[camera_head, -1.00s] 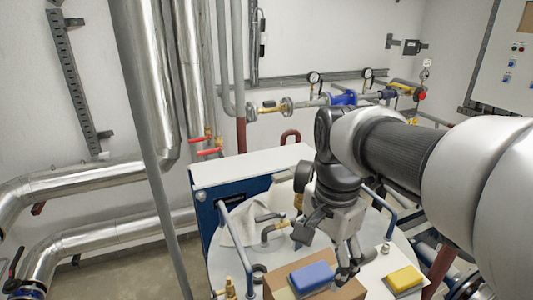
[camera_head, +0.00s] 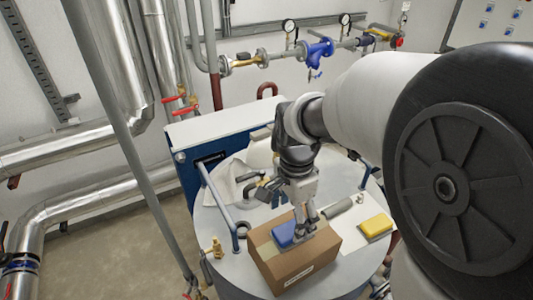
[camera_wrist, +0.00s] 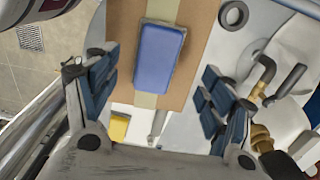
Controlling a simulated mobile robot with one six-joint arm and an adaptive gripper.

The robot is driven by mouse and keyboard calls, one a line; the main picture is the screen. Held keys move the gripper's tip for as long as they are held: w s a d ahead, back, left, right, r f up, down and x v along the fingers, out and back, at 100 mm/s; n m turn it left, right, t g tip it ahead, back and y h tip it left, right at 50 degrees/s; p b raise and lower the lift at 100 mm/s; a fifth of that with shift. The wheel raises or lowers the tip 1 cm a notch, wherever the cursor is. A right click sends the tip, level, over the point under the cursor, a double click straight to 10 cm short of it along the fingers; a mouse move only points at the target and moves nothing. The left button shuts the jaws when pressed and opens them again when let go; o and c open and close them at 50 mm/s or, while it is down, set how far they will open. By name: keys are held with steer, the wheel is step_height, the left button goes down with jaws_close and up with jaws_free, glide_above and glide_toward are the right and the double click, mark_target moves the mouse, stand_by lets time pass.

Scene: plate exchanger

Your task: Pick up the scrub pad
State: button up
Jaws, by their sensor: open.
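A blue block-like pad (camera_head: 286,234) lies flat on top of a cardboard box (camera_head: 290,268). A yellow pad (camera_head: 376,226) lies on a white sheet to the right of the box. The pictures do not settle which one is the scrub pad. My gripper (camera_head: 308,228) is open and empty, with its fingers over the box at the blue pad's right side. In the wrist view, the blue pad (camera_wrist: 160,58) shows above and between the open fingers (camera_wrist: 150,92), and the yellow pad (camera_wrist: 119,127) shows lower left, partly hidden.
A blue and white cabinet (camera_head: 215,140) stands behind. Pipes run along the left and back wall.

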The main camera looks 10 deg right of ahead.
mark_target(293, 228)
steer(key=f, duration=0.4)
steer(key=shift+s+d+f, duration=0.15)
steer(key=shift+d+f, duration=0.2)
steer(key=shift+d, duration=0.05)
steer(key=shift+f, duration=0.55)
steer(key=shift+c, duration=0.5)
steer(key=c, duration=1.1)
steer(key=shift+o, duration=0.2)
steer(key=shift+r, duration=0.1)
step_height(293, 228, up, 20)
steer(key=p, duration=0.1)
